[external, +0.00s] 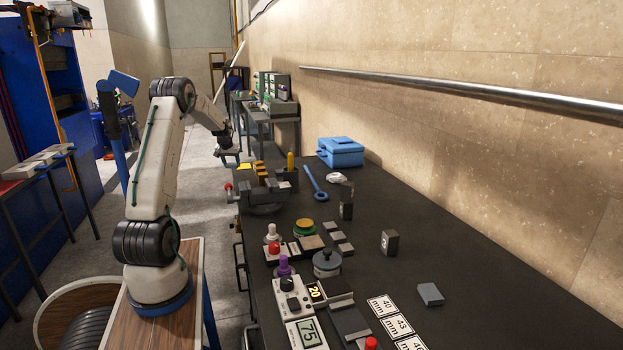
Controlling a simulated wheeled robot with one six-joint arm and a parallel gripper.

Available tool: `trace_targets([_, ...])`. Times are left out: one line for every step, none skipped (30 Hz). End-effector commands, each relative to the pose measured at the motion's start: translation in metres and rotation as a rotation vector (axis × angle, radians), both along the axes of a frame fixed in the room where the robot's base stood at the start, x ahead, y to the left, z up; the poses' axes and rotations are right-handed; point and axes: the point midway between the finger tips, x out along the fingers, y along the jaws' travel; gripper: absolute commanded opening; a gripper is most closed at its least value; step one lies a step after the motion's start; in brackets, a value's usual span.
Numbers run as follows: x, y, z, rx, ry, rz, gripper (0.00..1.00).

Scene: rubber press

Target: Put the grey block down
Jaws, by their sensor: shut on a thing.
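My gripper (228,150) is at the end of the arm, left of the far part of the dark bench, in the air over the floor. It is shut on a small grey thing that looks like the grey block; it is too small and dark here to make out its edges. Other grey blocks are on the bench: a flat one (430,294) at the front right, a dark upright one with a white mark (390,242), and another dark upright one (346,206) farther back.
A blue toolbox (340,152) and blue wrench (314,184) lie behind. Knobs and a panel (292,297) crowd the front left. The right half of the black bench (470,265) is mostly clear.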

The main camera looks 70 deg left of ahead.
Motion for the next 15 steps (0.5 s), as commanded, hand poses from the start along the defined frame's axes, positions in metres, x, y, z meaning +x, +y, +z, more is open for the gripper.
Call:
trace_targets([0.009,0.012,-0.002,0.002,-0.001,-0.002,0.15])
trace_targets([0.014,0.019,-0.003,0.002,0.0,-0.002,0.15])
trace_targets([0.021,0.027,-0.004,0.001,0.0,-0.002,0.15])
trace_targets([0.025,0.034,-0.004,0.002,0.0,-0.002,0.15])
trace_targets([0.03,0.04,-0.005,0.002,0.0,-0.002,0.15])
trace_targets([0.036,0.049,-0.007,0.001,0.0,-0.002,0.15])
trace_targets([0.041,0.055,-0.007,0.002,0.0,-0.001,0.15])
trace_targets([0.045,0.061,-0.008,0.001,0.0,-0.001,0.15])
trace_targets([0.052,0.069,-0.009,0.001,0.0,-0.001,0.15])
trace_targets([0.055,0.074,-0.009,0.001,0.0,-0.001,0.15])
trace_targets([0.059,0.079,-0.01,0.002,-0.001,-0.001,0.15])
trace_targets([0.063,0.085,-0.01,0.001,0.0,-0.001,0.15])
trace_targets([0.066,0.089,-0.011,0.001,0.0,-0.001,0.15])
trace_targets([0.069,0.093,-0.01,0.002,-0.001,0.0,0.15])
trace_targets([0.071,0.097,-0.011,0.001,0.0,0.0,0.15])
